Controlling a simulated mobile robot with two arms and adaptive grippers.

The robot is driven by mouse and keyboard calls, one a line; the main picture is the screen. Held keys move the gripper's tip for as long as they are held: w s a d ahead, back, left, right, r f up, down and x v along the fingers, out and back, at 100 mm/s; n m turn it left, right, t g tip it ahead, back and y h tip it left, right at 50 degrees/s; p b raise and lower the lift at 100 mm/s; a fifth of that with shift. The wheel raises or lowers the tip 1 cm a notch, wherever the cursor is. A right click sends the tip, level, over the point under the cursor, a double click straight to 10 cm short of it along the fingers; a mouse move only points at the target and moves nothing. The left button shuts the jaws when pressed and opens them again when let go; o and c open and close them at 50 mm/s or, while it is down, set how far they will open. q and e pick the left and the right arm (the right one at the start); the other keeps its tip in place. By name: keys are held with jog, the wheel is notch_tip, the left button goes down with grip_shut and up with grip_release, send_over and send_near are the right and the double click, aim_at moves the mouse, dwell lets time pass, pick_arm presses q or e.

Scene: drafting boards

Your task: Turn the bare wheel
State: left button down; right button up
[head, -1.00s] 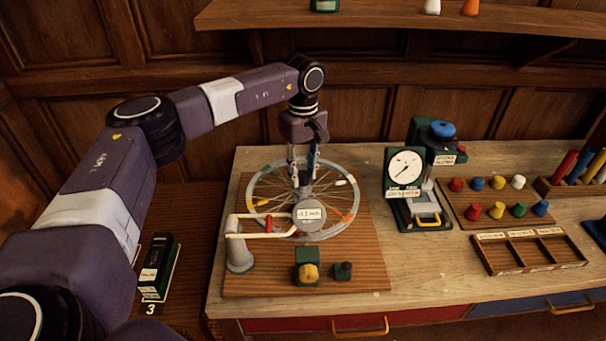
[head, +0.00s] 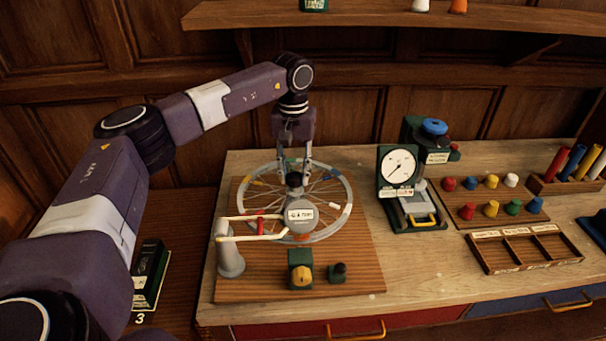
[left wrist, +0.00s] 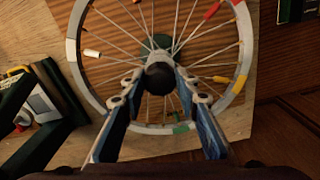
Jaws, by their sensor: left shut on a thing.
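The bare spoked wheel (head: 351,190) lies flat above a wooden base board, with coloured markers on its spokes and rim; its pale rim also shows in the left wrist view (left wrist: 73,52). A dark round knob (head: 294,180) stands at its hub, seen from above in the left wrist view (left wrist: 160,77). My left gripper (head: 294,172) points down over the hub, its two fingers shut on the knob from both sides, as the left wrist view (left wrist: 160,82) shows. A small readout (head: 300,215) partly covers the near rim; its text is blurred. My right gripper is out of view.
A pale bracket arm (head: 230,258) reaches over the near left rim. A yellow-knobbed green box (head: 301,270) and a small dark switch (head: 337,272) sit in front. A dial gauge (head: 399,168), a peg board (head: 470,205) and a sorting tray (head: 478,259) stand to the right.

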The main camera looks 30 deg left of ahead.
pick_arm(q)
jog(key=shift+m, duration=0.3)
jog(key=c, duration=1.5)
grip_release()
jog(key=shift+o, duration=0.2)
notch_tip(320, 180, up, 12)
